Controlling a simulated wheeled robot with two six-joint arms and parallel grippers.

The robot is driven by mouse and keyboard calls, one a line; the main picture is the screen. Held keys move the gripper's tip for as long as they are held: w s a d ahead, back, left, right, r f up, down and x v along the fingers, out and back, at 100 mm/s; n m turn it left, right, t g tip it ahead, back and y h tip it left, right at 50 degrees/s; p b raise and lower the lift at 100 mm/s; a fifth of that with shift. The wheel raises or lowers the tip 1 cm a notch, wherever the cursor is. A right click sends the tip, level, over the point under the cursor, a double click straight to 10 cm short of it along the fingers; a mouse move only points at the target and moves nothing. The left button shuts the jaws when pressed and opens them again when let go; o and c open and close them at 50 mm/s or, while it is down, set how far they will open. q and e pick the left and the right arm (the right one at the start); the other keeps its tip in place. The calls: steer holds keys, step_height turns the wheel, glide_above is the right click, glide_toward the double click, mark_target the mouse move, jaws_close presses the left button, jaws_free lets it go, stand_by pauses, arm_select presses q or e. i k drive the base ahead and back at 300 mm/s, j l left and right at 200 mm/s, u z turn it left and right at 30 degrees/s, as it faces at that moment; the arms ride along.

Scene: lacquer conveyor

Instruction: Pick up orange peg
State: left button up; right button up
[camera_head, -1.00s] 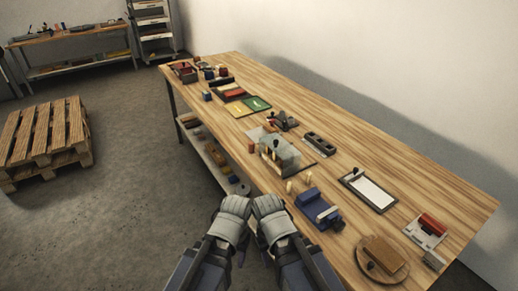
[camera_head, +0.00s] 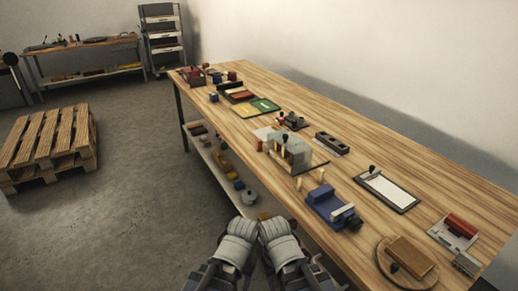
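A small orange-brown peg (camera_head: 259,145) stands upright on the wooden table (camera_head: 360,150), left of a grey block fixture (camera_head: 290,150). It is small, so its exact colour is hard to tell. Two pale tan pegs (camera_head: 297,184) (camera_head: 321,176) stand nearer, by a blue vise-like device (camera_head: 328,205). My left gripper (camera_head: 241,226) and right gripper (camera_head: 274,227) are side by side at the bottom centre, in front of the table's near edge and well short of the orange-brown peg. Their fingertips point away, so their opening is hidden. No held object shows.
A clipboard (camera_head: 388,191), a round board with a brown block (camera_head: 408,256) and a red-topped device (camera_head: 457,230) lie on the right of the table. Coloured trays (camera_head: 258,108) lie farther back. A lower shelf (camera_head: 222,170) holds small items. A pallet (camera_head: 48,150) is at left.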

mark_target(258, 141)
steer(key=i+j+z, duration=0.15)
steer(key=j, duration=0.25)
steer(key=i+j+z, duration=0.15)
steer(key=j, duration=0.3)
steer(key=i+j+z, duration=0.15)
steer(key=j, duration=0.3)
steer(key=j+z, duration=0.15)
steer(key=j, duration=0.35)
steer(key=i+j+z, duration=0.2)
steer(key=j, duration=0.25)
steer(key=k, duration=0.05)
